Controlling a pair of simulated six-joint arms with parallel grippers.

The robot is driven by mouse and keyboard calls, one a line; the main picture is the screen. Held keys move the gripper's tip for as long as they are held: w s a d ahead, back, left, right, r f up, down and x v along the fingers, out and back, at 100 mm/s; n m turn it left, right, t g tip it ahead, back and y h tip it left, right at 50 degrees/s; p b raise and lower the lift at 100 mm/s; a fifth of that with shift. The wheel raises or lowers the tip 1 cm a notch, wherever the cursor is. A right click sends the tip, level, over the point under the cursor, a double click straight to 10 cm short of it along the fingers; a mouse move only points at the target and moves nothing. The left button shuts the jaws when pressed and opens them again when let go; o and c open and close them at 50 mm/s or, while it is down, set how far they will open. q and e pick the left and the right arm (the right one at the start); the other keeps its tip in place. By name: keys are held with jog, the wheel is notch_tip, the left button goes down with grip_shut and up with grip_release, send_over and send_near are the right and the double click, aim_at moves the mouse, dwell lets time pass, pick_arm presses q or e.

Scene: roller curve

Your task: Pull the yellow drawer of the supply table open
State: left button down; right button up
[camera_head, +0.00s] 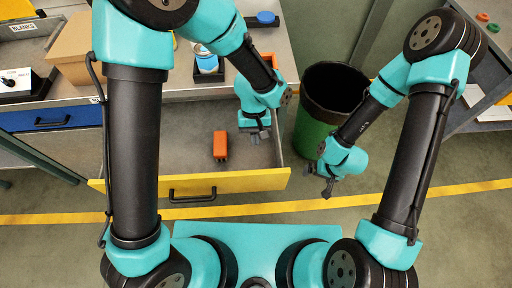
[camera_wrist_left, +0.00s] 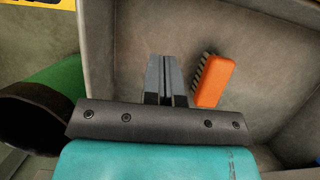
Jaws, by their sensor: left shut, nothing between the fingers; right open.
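The yellow drawer (camera_head: 235,182) of the supply table stands pulled well out, its grey inside showing. Its black handle (camera_head: 192,196) is on the yellow front, and no gripper touches it. An orange brush (camera_head: 220,145) lies in the drawer; it also shows in the left wrist view (camera_wrist_left: 214,80). My left gripper (camera_head: 260,138) is over the right part of the open drawer, shut and empty; its closed fingers (camera_wrist_left: 165,75) show beside the brush. My right gripper (camera_head: 328,187) is open and empty, right of the drawer and in front of the bin.
A green bin (camera_head: 311,140) with a black rim stands just right of the drawer. A blue drawer (camera_head: 50,118) is closed at the left. A cardboard box (camera_head: 72,50) and a small jar (camera_head: 207,63) stand on the tabletop. The floor in front is clear.

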pick_arm(q)
jog(key=v, duration=0.8)
jog(key=s+f, duration=0.7)
jog(key=f, duration=0.2)
jog(key=shift+s+d, duration=0.2)
jog(key=shift+d, duration=0.15)
jog(key=shift+w, duration=0.15)
dwell(0.4)
